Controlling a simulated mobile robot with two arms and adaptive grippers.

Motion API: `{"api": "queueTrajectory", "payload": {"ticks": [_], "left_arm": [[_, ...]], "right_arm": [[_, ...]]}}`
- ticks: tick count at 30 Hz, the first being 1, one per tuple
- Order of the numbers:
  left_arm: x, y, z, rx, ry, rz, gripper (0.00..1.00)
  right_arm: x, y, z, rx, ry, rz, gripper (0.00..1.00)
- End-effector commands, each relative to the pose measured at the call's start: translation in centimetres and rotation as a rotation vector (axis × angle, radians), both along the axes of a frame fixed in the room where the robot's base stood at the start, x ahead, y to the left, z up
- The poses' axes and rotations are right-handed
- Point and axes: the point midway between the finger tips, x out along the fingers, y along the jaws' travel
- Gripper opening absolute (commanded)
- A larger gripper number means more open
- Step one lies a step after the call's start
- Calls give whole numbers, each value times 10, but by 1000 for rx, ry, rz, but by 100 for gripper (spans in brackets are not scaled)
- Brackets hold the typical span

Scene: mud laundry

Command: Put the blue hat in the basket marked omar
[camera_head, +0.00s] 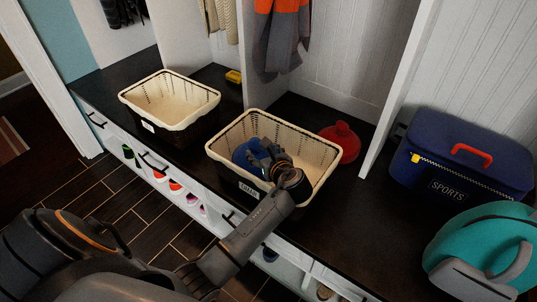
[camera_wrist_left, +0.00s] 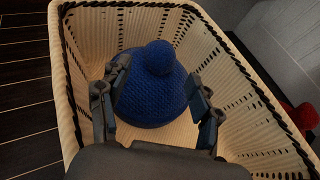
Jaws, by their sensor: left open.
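The blue knitted hat (camera_head: 241,154) with its pompom lies inside the right-hand wicker basket (camera_head: 321,150), whose front label is too small to read surely. The hat also shows in the wrist view (camera_wrist_left: 150,101), resting on the basket's floor with its pompom up. My left gripper (camera_head: 266,156) reaches down into this basket over the hat. In the wrist view the open fingers of my left gripper (camera_wrist_left: 164,85) stand on either side of the hat; whether they touch it I cannot tell. My right gripper is not in view.
A second, empty-looking basket (camera_head: 195,112) with a white tag stands to the left on the dark bench. A red hat (camera_head: 342,141) lies behind the right-hand basket. A blue sports box (camera_head: 463,157) and a teal bag (camera_head: 480,245) are at the right. A white divider rises behind.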

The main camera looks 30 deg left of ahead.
Motion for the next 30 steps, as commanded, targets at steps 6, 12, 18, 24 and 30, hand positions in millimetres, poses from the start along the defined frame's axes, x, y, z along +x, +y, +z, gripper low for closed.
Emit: {"api": "queueTrajectory", "payload": {"ticks": [6, 12, 18, 24, 30], "left_arm": [[-20, -28, 15, -2, 1, -1, 64], [-27, -38, 19, -1, 1, 0, 64], [-28, -39, 19, -1, 0, 0, 64], [-28, -38, 19, -1, 0, 0, 64], [-27, -38, 24, -1, -1, 0, 64]], "right_arm": [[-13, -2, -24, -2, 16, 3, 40], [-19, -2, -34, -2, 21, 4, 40], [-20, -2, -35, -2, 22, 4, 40], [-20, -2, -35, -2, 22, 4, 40], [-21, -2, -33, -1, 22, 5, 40]]}}
